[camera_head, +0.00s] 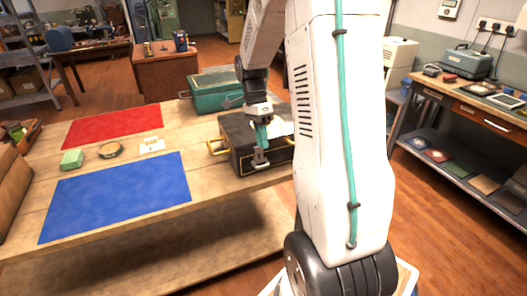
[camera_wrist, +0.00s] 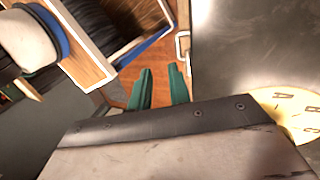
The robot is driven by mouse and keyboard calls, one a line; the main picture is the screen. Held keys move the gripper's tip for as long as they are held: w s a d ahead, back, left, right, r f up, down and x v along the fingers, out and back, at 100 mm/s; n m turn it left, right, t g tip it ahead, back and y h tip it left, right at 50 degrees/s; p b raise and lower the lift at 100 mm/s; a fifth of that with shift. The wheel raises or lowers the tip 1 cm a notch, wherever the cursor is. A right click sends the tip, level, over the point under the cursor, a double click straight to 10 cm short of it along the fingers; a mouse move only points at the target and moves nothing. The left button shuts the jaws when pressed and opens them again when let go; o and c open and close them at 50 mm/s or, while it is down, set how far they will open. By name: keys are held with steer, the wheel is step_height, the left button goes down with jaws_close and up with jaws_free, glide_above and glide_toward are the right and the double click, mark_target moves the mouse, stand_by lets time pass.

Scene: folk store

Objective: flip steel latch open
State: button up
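A dark case (camera_head: 232,133) with brass-coloured side handles stands on the wooden table. A small grey steel piece, seemingly the latch (camera_head: 260,158), shows low on its front. My gripper (camera_head: 262,146) points down at the front of the case, right by this piece; I cannot tell if they touch. In the wrist view, my gripper's two green fingers (camera_wrist: 161,75) are apart with floor showing between them and nothing held. A dark metal surface (camera_wrist: 235,45) fills the right side, with a yellow lettered disc (camera_wrist: 288,108). I cannot make out the latch there.
A teal toolbox (camera_head: 215,92) stands behind the case. A blue mat (camera_head: 118,195), a red mat (camera_head: 112,122), a green block (camera_head: 72,159), a ring (camera_head: 110,150) and a white card (camera_head: 151,147) lie on the table to the left. A workbench (camera_head: 465,100) stands right.

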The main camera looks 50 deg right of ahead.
steer(key=shift+v, duration=1)
steer(key=s+a+r+n+t, duration=0.1)
steer(key=s+a+r+n, duration=0.2)
steer(key=s+a+n, duration=0.3)
steer(key=s+a+r+n+t+h, duration=0.1)
steer(key=s+a+r+n+t, duration=0.1)
steer(key=s+a+r+n, duration=0.2)
steer(key=s+a+r+n+t, duration=0.1)
steer(key=s+a+r+n, duration=0.2)
steer(key=s+a+n, duration=0.6)
steer(key=a+n, duration=0.2)
steer(key=a, duration=0.1)
steer(key=shift+s+r+n+t+h, duration=0.25)
steer(key=shift+r+n+t+h, duration=0.05)
steer(key=shift+r+t+h, duration=0.1)
steer(key=shift+o, duration=1.4)
steer(key=shift+s+a+r+t, duration=0.15)
steer(key=shift+a+r+t, duration=0.15)
steer(key=shift+a+r, duration=0.15)
steer(key=shift+f, duration=0.1)
steer(key=shift+a, duration=0.1)
